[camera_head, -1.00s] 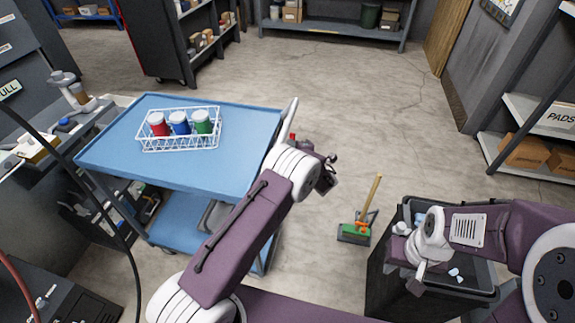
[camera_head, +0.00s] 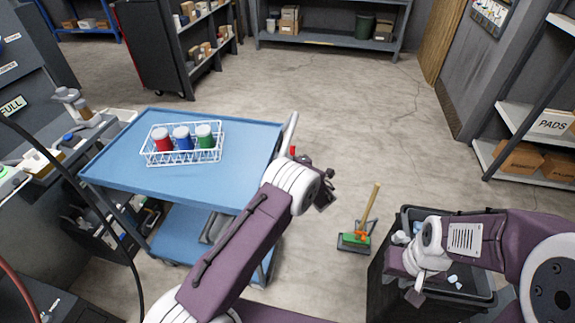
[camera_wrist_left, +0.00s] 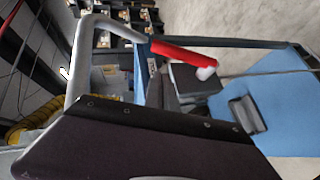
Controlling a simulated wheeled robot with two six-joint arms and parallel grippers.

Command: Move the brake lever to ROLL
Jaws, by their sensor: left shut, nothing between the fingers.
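The brake lever appears as a red grip with a pale tip (camera_wrist_left: 185,55) in the left wrist view, beside the blue cart. In the head view only a small bit of red (camera_head: 293,151) shows at the cart's right end, mostly hidden behind my left arm. The blue cart (camera_head: 235,140) has a grey push handle (camera_head: 290,130) at that end. My left gripper (camera_head: 322,200) is shut and empty, just right of the cart handle and apart from the red grip. My right gripper (camera_head: 416,292) hangs over the grey bin; its fingers are too small to read. No ROLL marking is legible.
A white wire basket (camera_head: 183,158) with red, blue and green jars stands on the cart top. Open floor lies beyond the cart.

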